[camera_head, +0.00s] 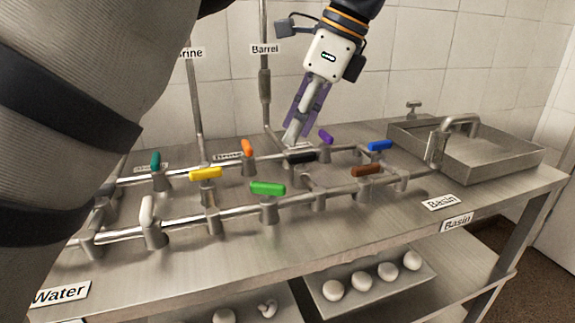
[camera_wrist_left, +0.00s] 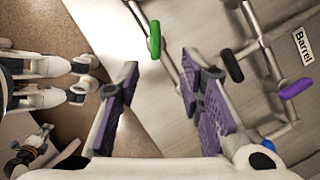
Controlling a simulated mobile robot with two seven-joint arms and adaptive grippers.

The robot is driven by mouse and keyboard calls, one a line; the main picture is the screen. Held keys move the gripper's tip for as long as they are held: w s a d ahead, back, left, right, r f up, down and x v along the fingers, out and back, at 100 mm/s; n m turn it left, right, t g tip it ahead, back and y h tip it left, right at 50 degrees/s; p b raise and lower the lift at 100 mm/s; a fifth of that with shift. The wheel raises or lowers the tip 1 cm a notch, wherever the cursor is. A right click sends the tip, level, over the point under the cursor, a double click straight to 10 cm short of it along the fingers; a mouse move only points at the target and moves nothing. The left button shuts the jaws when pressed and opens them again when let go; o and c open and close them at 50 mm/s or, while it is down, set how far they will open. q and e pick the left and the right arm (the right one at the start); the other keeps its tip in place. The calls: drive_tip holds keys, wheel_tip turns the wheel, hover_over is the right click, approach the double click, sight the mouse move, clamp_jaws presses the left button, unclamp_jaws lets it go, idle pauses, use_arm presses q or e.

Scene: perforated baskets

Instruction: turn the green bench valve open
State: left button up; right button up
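The green valve handle (camera_head: 268,188) sits on the front pipe of the bench, lying nearly level and roughly along the pipe. It also shows in the left wrist view (camera_wrist_left: 154,40), beyond the fingertips and between them sideways. My left gripper (camera_head: 297,128) points down above the back part of the pipes, behind the green handle, overlapping the black handle in the head view. Its purple-padded fingers are apart and empty in the left wrist view (camera_wrist_left: 160,75). My right gripper is not in the head view; small parts of mine at the wrist view's lower left are unclear.
Near the gripper are black (camera_head: 300,156), purple (camera_head: 326,138), orange (camera_head: 248,147), yellow (camera_head: 205,173) and brown (camera_head: 367,170) handles. A blue handle (camera_head: 379,145) and metal basin (camera_head: 505,167) stand at right. My grey arm fills the left side. The bench front is clear.

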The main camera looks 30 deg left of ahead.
sight(268, 184)
use_arm(q)
drive_tip(key=f, duration=0.1)
drive_tip(key=s+a+f, duration=0.1)
drive_tip(key=s+f, duration=0.1)
drive_tip(key=shift+a+f, duration=0.15)
drive_tip(key=shift+a, duration=0.15)
drive_tip(key=x, duration=0.4)
drive_tip(key=p+x, duration=0.1)
drive_tip(key=x, duration=0.2)
drive_tip(key=shift+w+d+f, duration=0.1)
drive_tip(key=shift+w+f, duration=0.05)
drive_tip(key=shift+w, duration=0.1)
clamp_jaws()
